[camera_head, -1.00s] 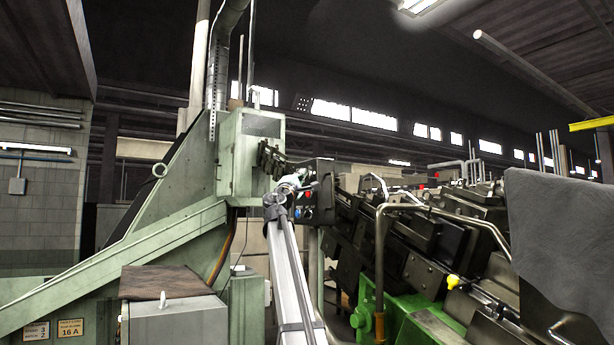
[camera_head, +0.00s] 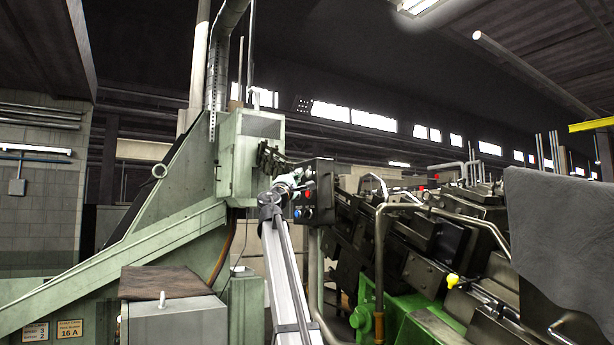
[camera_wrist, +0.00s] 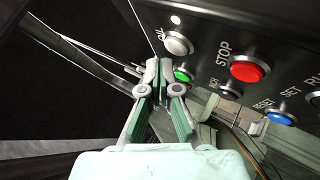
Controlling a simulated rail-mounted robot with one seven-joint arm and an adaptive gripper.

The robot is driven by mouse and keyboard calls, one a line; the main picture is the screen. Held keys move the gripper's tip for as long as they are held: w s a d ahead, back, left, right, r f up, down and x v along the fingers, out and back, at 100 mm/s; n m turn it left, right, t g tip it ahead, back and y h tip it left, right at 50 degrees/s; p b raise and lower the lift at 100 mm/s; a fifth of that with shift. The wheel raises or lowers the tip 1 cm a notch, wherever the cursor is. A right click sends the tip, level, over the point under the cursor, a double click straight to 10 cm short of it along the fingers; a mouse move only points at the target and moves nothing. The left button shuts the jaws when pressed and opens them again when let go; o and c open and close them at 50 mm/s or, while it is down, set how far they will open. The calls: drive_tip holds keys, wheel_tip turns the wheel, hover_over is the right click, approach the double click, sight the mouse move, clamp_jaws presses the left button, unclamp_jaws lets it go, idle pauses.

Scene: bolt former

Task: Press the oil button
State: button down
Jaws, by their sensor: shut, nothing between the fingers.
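The black control panel (camera_head: 320,190) stands near the middle in the head view. In the wrist view, the white button (camera_wrist: 178,42) sits at the panel's upper left, beside a label that appears to read OIL. My gripper (camera_wrist: 158,64) is shut and empty, its fingertips just below and left of the white button. I cannot tell whether they touch the panel. In the head view, my gripper (camera_head: 301,186) is small, at the panel's left side.
Near the fingers are a green button (camera_wrist: 182,75), partly hidden by a finger, and a red STOP button (camera_wrist: 248,68). A blue RESET button (camera_wrist: 282,118) is at lower right. A green-grey machine cabinet (camera_head: 250,155) stands left of the panel; dark machinery (camera_head: 430,235) lies right.

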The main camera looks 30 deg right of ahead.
drive_tip(key=shift+a, duration=0.1)
drive_tip(key=a, duration=0.2)
drive_tip(key=a+b, duration=0.1)
drive_tip(key=a, duration=0.2)
drive_tip(key=shift+s, duration=0.2)
idle(0.8)
